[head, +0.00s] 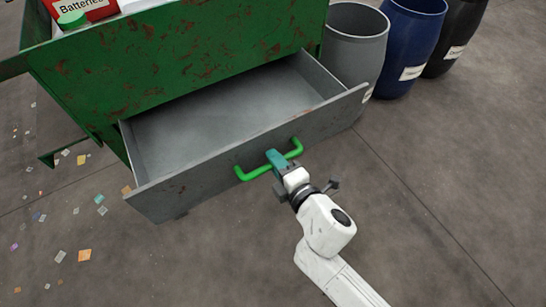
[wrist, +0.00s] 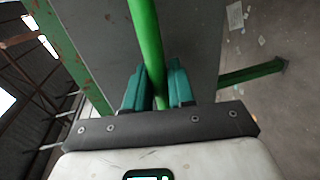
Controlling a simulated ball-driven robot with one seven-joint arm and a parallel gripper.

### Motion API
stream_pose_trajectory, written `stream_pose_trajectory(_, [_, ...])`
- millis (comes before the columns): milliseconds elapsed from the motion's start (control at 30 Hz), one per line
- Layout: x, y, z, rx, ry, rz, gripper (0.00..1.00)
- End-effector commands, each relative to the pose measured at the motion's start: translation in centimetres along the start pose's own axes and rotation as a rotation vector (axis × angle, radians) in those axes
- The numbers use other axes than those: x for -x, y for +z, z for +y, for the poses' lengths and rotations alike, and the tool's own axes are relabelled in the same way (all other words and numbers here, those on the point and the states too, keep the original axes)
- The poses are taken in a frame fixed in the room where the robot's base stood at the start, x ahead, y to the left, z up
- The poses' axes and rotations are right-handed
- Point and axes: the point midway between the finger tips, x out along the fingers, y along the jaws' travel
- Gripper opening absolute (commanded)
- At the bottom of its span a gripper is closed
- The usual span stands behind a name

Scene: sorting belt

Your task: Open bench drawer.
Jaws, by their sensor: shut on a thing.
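The bench drawer (head: 160,198) is a grey box that stands pulled out from the green, rust-marked bench (head: 190,55) in the head view. Its inside looks empty. A bright green bar handle (head: 246,174) runs across its front panel. My gripper (head: 277,160) is shut on the handle near its middle. In the wrist view, the green handle (wrist: 147,40) passes between the two teal fingers of my gripper (wrist: 158,90). The grey drawer front (wrist: 105,45) lies behind it.
A grey barrel (head: 355,45), a blue barrel (head: 408,45) and a black barrel (head: 455,35) stand right of the bench. A red box labelled Batteries (head: 85,12) sits on top. Scraps litter the floor at left. The floor at right is clear.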

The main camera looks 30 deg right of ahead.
Motion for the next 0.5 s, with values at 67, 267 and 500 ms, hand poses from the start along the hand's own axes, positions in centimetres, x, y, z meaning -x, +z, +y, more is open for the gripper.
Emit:
stream_pose_trajectory(67, [0.02, 0.01, -0.1, -0.001, -0.002, 0.0, 0.0])
stream_pose_trajectory(267, [0.0, 0.01, -0.1, 0.0, -0.002, 0.0, 0.26])
stream_pose_trajectory(500, [-0.01, 0.0, -0.06, 0.0, -0.001, 0.0, 0.42])
